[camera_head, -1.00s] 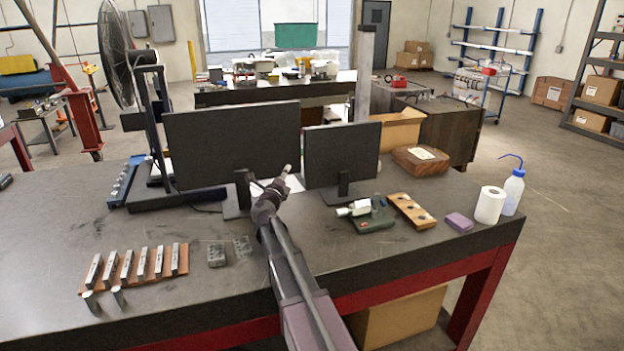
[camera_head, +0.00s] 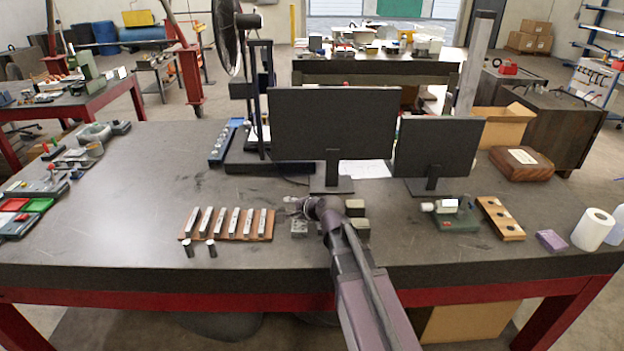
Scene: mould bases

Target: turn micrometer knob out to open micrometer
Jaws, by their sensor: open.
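A bench device with a green base (camera_head: 457,220) and a pale cylindrical knob (camera_head: 428,206) at its left end stands on the table in front of the smaller monitor. It looks like the micrometer; the gap between its measuring faces is too small to tell. My gripper (camera_head: 292,205) is left of it, above the table near the small grey blocks, pointing left. It is open and appears empty, well apart from the micrometer. My arm reaches up from the bottom of the view, between the gripper and the micrometer.
Two monitors (camera_head: 334,123) stand behind. A wooden holder (camera_head: 501,217), a purple block (camera_head: 551,240) and a white roll (camera_head: 592,229) are right of the micrometer. A rack of metal bars (camera_head: 228,224) lies left of my gripper. Grey blocks (camera_head: 356,208) sit beside my arm. The table's left middle is clear.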

